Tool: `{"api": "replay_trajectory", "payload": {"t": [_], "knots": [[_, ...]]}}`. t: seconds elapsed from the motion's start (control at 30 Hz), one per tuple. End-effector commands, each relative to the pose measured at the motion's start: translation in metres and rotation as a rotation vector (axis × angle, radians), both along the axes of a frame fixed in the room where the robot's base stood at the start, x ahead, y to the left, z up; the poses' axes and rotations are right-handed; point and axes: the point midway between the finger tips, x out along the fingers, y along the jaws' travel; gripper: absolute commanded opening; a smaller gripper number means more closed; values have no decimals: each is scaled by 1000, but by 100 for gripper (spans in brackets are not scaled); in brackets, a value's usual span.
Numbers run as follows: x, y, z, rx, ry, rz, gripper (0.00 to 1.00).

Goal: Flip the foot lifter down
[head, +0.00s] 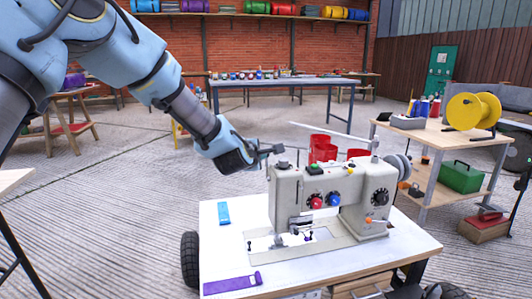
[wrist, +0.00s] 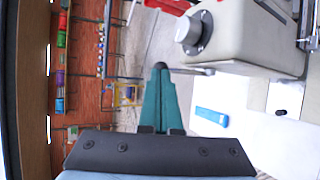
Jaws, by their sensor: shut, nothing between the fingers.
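The cream sewing machine (head: 335,195) stands upright on a white table, its needle end at the left. In the wrist view its body (wrist: 245,40) fills the upper right, with a grey round knob (wrist: 190,32) on its end. A thin grey metal lever (wrist: 195,71) sticks out from the machine towards my fingertips; it looks like the foot lifter, but I cannot tell whether they touch. My gripper (head: 272,149) is beside the machine's upper left end. In the wrist view its teal fingers (wrist: 160,75) are shut together and empty.
A blue object (head: 223,213) and a purple strip (head: 232,284) lie on the white table (head: 225,250). Red bins (head: 322,148) show behind the machine. A wooden cart (head: 425,150) with a yellow spool (head: 473,110) stands at the right.

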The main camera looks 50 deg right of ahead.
Motion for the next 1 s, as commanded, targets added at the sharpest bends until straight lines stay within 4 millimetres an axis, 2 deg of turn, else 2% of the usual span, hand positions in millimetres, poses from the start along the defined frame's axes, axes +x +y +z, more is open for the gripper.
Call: {"api": "replay_trajectory", "payload": {"t": [0.03, 0.37, 1.0], "knots": [[4, -2, 9, 23, 30, 3, 0], [18, -15, 10, 158, 193, 1, 0], [35, -30, 0, 413, 498, -2, 0]]}}
